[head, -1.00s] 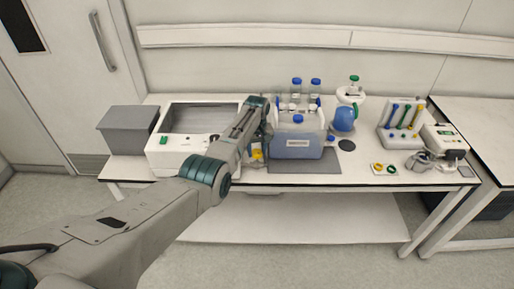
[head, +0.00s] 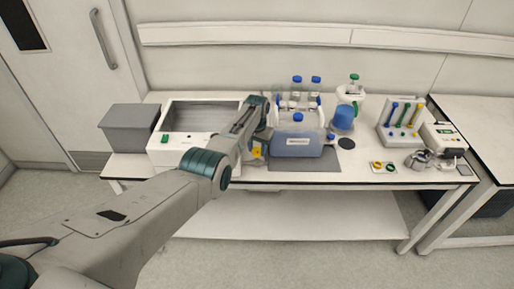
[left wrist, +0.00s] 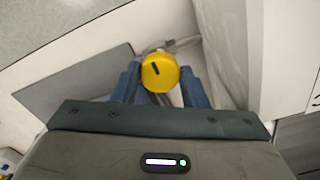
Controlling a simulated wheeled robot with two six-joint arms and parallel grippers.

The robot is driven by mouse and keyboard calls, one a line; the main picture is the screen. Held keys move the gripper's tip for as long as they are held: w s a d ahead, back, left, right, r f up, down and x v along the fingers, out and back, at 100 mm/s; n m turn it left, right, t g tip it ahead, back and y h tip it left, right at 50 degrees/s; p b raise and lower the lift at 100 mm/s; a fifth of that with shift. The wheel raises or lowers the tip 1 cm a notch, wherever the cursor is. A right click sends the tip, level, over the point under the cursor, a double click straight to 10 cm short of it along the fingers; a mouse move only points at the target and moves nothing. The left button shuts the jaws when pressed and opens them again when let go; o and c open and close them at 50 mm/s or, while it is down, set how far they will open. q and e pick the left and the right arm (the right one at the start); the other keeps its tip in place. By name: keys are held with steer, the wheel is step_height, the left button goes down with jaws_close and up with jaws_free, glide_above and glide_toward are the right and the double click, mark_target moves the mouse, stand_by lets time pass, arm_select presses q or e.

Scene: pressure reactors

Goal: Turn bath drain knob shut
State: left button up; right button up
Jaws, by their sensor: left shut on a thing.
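The bath (head: 168,150) is a white box with an open grey basin, on the left part of the bench. Its drain knob is yellow with a dark mark on its face. It shows clearly in the left wrist view (left wrist: 159,71), and a bit of yellow (head: 257,152) shows beside my gripper in the head view. My left gripper (left wrist: 160,84) is shut on the knob, with one blue finger on each side of it. In the head view my left gripper (head: 254,142) is at the bath's right side, and my arm hides part of the bath. My right gripper is not in view.
Right of the gripper, a clear tank (head: 297,147) with blue liquid stands on a grey mat (head: 318,165), close by. A grey box (head: 128,128) stands left of the bath. Blue-capped bottles (head: 297,84), a blue flask (head: 343,118) and a tool rack (head: 401,128) stand further right.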

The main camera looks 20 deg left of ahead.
mark_target(257, 150)
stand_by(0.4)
arm_select(q)
steer(key=o, duration=1)
steer(key=shift+c, duration=0.2)
steer(key=shift+r, duration=0.1)
steer(key=shift+w+r, duration=0.1)
steer(key=shift+r, duration=0.4)
step_height(257, 150, up, 10)
steer(key=b, duration=0.1)
steer(key=shift+f, duration=0.15)
